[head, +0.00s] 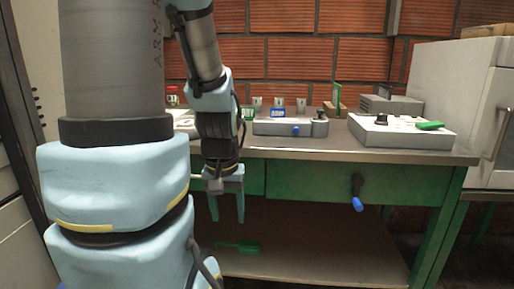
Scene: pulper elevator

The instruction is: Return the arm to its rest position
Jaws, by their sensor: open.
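My gripper (227,205) hangs at the end of my arm with its two fingers pointing down. The fingers are apart with nothing between them. It is in front of the green front of the workbench (300,184), below the level of the bench top. My arm's large links fill the left of the head view and hide the left part of the bench.
On the bench top stand a grey device with a blue knob (285,127) and a white box with a black knob (402,130). A handle with a blue grip (357,194) sticks out of the bench front. A green item (240,246) lies on the lower shelf. A white cabinet (462,90) stands at right.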

